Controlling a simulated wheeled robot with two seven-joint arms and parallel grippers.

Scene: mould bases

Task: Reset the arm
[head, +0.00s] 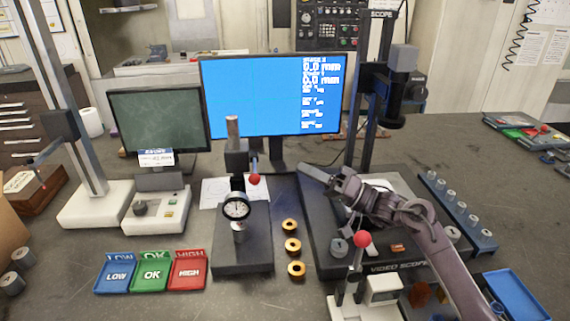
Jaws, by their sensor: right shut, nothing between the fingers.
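My right arm (430,225) comes in from the lower right and reaches over the video scope's dark base (315,235). My right gripper (308,170) points to the left, shut and empty, in front of the blue monitor. It appears raised above the bench, and I see nothing touching its fingertips. My left arm and left gripper are not in view.
A dial gauge stand (237,208) stands left of my gripper. Several brass rings (292,246) lie between stand and scope. Blue, green and red trays (152,272) lie at front left. A blue rack (460,215) of grey parts and a red-knobbed device (362,290) flank my arm.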

